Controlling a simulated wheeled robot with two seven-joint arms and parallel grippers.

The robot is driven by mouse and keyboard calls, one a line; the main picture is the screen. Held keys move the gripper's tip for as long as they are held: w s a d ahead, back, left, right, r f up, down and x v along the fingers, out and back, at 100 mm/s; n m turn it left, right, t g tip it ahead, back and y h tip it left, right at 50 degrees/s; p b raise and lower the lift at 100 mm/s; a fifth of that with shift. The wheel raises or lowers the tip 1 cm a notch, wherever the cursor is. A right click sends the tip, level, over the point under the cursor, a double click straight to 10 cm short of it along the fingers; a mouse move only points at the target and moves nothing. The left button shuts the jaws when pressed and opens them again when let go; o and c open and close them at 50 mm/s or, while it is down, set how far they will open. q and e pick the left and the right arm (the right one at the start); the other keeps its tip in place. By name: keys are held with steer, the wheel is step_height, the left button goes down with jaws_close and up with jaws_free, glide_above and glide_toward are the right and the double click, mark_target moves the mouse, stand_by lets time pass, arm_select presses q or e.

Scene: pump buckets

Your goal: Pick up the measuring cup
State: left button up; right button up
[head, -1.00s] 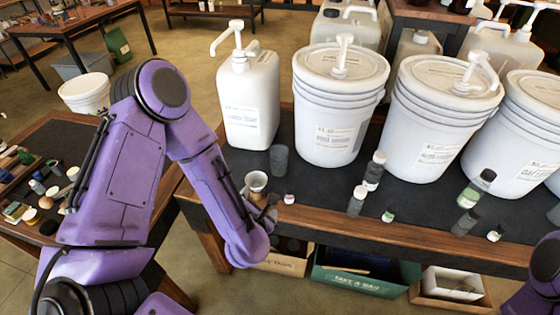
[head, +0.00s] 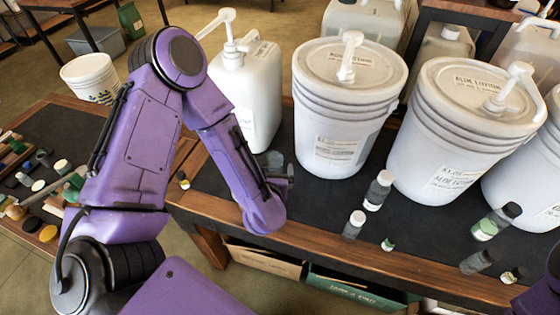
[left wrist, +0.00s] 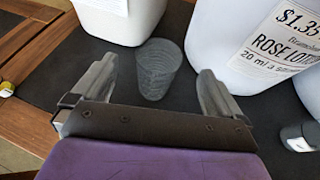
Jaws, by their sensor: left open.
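The measuring cup (left wrist: 157,66) is a see-through grey cup standing upright on the dark table mat. In the left wrist view it is between the two fingers, a little beyond them, with gaps on both sides. In the head view the cup (head: 273,159) shows only in part behind my left arm, near the foot of the white pump jug. My left gripper (head: 280,178) is open and empty, low over the mat; its spread fingers (left wrist: 156,76) show clearly in the left wrist view. My right gripper is out of view.
A square white pump jug (head: 253,95) stands behind the cup, and a round white pump bucket (head: 340,115) stands to its right. Several small bottles (head: 378,190) stand farther right. A small yellow-banded bottle (head: 183,180) is near the table's left end.

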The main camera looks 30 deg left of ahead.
mark_target(273, 155)
arm_select(q)
steer(key=p+x, duration=0.3)
steer(key=x, duration=0.6)
steer(key=shift+d+f, duration=0.1)
steer(key=shift+f, duration=0.15)
steer(key=c, duration=1.1)
